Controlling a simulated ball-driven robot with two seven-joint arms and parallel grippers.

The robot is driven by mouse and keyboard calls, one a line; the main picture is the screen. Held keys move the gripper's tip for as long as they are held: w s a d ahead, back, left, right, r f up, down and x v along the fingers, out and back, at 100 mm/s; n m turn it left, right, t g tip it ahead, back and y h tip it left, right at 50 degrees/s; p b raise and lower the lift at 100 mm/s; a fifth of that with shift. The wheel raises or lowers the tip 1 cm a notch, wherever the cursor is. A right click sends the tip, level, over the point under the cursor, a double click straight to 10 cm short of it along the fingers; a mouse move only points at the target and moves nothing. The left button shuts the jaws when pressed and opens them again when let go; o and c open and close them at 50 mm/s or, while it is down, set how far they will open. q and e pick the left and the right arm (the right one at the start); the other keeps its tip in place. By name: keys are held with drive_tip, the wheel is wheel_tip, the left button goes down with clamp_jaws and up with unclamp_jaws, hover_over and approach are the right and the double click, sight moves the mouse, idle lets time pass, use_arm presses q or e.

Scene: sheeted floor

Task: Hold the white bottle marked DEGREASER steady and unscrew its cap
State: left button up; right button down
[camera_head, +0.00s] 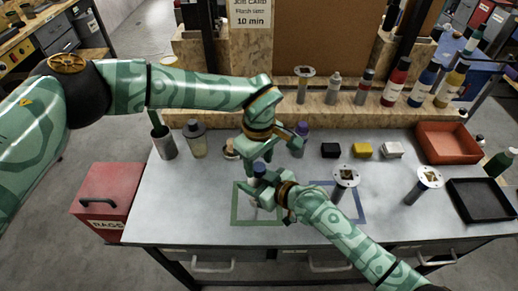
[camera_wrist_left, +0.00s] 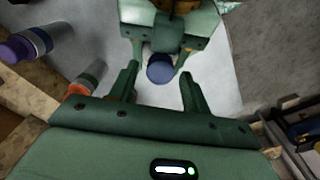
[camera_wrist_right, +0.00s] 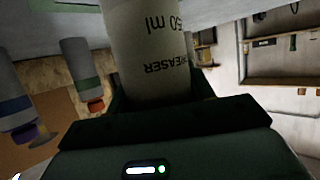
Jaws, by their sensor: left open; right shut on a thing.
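The white bottle marked DEGREASER (camera_wrist_right: 150,55) fills the middle of the right wrist view, with the end of its name and "50 ml" upside down there. My right gripper (camera_head: 264,196) is shut around its body, above the green taped square. Its blue cap (camera_head: 259,168) shows in the head view, and also in the left wrist view (camera_wrist_left: 160,69). My left gripper (camera_wrist_left: 158,88) is open above the bottle. In the left wrist view the cap shows beyond the gap between its fingertips; I cannot tell whether they touch it. The grippers hide most of the bottle in the head view.
A purple-capped bottle (camera_head: 301,138) stands just behind my grippers. A blue taped square (camera_head: 361,205) is on the right. An orange tray (camera_head: 449,157) and black tray (camera_head: 455,200) are far right.

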use_arm(q)
drive_tip(key=shift+f, duration=0.55)
drive_tip(key=c, duration=1)
drive_tip(key=n, duration=0.3)
drive_tip(key=o, duration=1.1)
drive_tip(key=shift+c, duration=0.2)
drive_tip(key=shift+r, duration=0.1)
